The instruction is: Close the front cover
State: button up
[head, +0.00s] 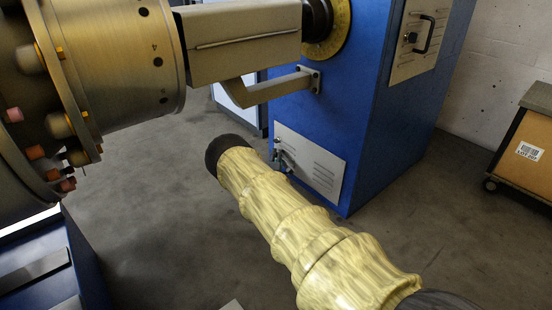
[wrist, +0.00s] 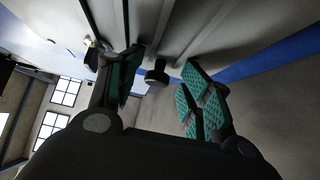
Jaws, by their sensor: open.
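A pale grey louvred panel (head: 318,165) is low on the front of the blue cabinet (head: 335,100), with small dark hardware at its left side. I cannot tell for certain that it is the front cover, or whether it stands ajar. In the wrist view my gripper (wrist: 163,72) is open, with teal pads on both fingers. A dark round knob (wrist: 155,76) lies between or just beyond the fingertips, close to a grey ridged surface (wrist: 185,25). Contact is not clear. My gripper cannot be made out clearly in the head view.
A large metal rotor (head: 125,45) with bolts is at upper left, beside a grey box housing (head: 245,35) and bracket (head: 270,88). A second louvred panel with a black handle (head: 430,35) is at upper right. A wheeled cart (head: 525,150) stands right.

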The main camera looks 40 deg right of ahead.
jog(key=v, duration=1.1)
jog(key=shift+w+a, duration=0.2)
jog(key=shift+a, duration=0.1)
jog(key=shift+r, duration=0.1)
